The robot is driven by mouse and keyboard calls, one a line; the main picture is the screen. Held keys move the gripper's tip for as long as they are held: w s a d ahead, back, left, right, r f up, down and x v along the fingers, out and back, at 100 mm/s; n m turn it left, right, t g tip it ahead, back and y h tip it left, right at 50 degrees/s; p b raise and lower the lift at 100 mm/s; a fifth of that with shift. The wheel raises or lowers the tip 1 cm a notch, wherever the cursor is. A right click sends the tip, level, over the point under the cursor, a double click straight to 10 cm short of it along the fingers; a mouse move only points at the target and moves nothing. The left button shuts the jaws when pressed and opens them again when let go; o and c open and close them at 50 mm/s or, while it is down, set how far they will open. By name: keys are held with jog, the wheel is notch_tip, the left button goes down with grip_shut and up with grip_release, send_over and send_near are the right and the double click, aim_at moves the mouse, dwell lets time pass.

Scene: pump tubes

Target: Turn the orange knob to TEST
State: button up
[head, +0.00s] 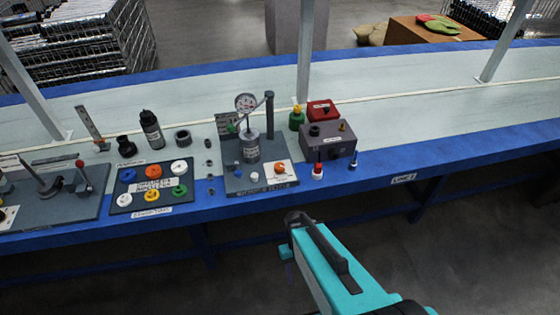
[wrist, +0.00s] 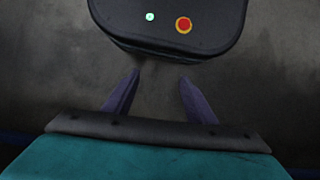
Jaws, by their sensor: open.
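The orange knob (head: 280,169) sits on a white plate at the front right of a grey test station (head: 232,177), near the table's front edge. The lettering around it is too small to read, so its setting cannot be told. My gripper (wrist: 159,95) is open and empty in the wrist view, its two dark fingers spread apart over the floor. In the head view my teal arm is in front of the table, below and right of the knob, not touching it. The fingers are hardly made out there. The knob is not in the wrist view.
On the station stand a cylinder with a gauge (head: 246,103) and a grey post (head: 269,115). Right of it are a dark grey box (head: 328,142), a red box (head: 322,109) and small bottles. A tray of coloured rings (head: 124,203) lies left. The table's right side is clear.

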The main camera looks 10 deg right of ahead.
jog(key=w+r+n+t+p, duration=0.2)
jog(key=w+r+p, duration=0.2)
jog(key=w+r, duration=1.15)
notch_tip(320, 180, up, 13)
jog(key=n+t+p, duration=0.1)
jog(key=t+p, duration=0.1)
send_over(280, 165)
jog(key=s, duration=0.6)
jog(key=shift+w+r, duration=0.2)
jog(key=w+r+n+p, duration=0.1)
jog(key=w+r, duration=0.4)
jog(key=r, duration=0.5)
jog(key=shift+w+n, duration=0.3)
jog(key=shift+n, duration=0.1)
jog(key=shift+f+p, duration=0.2)
jog(key=shift+p, duration=0.1)
jog(key=shift+a+f+p, duration=0.1)
jog(key=shift+f+p, duration=1.55)
jog(key=shift+f, duration=5.15)
jog(key=c, duration=1)
